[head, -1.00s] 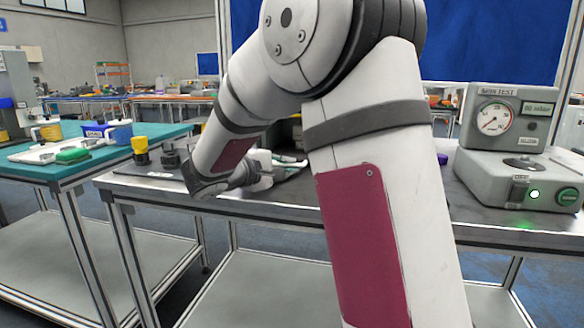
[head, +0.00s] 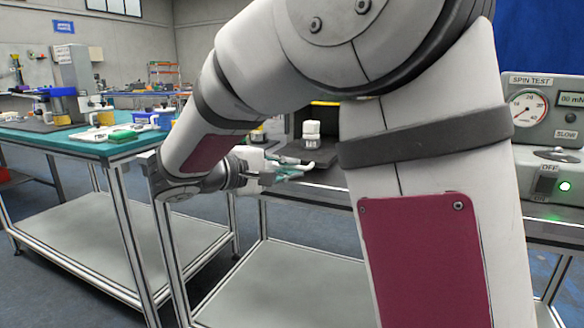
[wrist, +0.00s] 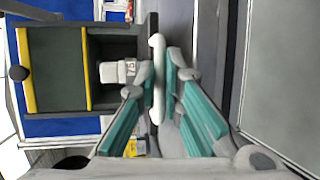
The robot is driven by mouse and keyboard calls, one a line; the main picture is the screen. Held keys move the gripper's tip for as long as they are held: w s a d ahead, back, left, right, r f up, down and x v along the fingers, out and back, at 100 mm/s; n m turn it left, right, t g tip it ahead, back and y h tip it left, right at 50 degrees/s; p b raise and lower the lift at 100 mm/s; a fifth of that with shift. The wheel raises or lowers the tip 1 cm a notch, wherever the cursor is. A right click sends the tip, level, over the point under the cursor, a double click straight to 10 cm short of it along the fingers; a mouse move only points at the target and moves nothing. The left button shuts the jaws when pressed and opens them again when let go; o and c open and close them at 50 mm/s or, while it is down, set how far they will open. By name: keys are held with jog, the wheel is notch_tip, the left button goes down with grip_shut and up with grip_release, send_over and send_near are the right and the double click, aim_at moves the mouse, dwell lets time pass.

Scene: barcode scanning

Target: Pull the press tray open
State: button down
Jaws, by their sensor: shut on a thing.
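My gripper (wrist: 162,82) has teal fingers and is shut on a white bar handle (wrist: 158,55) in the wrist view. The handle sits at the front of the dark press tray (wrist: 122,47). A white block with dark markings (wrist: 112,72) stands on the tray, inside the dark press frame with yellow edges (wrist: 56,68). In the head view my gripper (head: 290,171) is at the front of the dark tray (head: 330,168), with the white block (head: 311,135) on it. My arm hides much of the press there.
The spin test machine (head: 545,115) stands on the bench at right, its green light lit. A teal-topped table (head: 75,143) with several items stands at left.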

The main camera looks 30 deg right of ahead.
jog(key=c, duration=2)
grip_release()
jog(key=shift+a, duration=0.1)
jog(key=v, duration=1.2)
